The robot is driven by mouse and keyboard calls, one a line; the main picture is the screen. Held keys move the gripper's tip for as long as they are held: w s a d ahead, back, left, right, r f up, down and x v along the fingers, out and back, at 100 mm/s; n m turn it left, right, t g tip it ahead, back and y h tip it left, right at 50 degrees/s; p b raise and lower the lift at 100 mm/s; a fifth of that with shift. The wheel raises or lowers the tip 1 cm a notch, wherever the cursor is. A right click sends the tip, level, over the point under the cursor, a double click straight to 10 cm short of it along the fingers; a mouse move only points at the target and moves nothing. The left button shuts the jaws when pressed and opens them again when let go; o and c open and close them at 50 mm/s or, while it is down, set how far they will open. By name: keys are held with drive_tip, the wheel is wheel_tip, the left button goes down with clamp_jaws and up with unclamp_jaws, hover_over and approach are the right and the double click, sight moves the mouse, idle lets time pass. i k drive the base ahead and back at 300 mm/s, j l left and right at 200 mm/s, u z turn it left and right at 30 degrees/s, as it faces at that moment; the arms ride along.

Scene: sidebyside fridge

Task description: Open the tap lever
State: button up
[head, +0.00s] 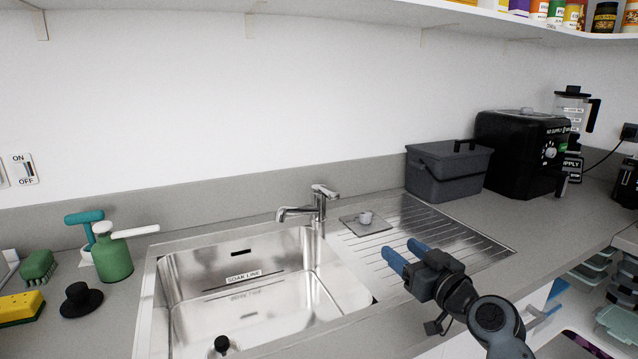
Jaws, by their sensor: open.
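The chrome tap (318,207) stands at the back right corner of the sink, its spout pointing left over the basin. The tap lever (325,191) sits on top of the tap body. My gripper (403,252) is over the front of the ridged drainboard, right of the tap and nearer to me. Its two blue fingers are apart, with nothing seen between them. The fingers point left and back, well clear of the lever.
The steel sink (163,285) shows no water. A grey lidded bin (448,175) and black appliance (515,150) stand behind right. A green bottle (113,257) stands left.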

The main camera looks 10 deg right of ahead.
sight(318, 187)
drive_tip(key=i+j, duration=0.2)
drive_tip(key=i, duration=0.25)
drive_tip(key=i+j, duration=0.2)
drive_tip(key=i, duration=0.2)
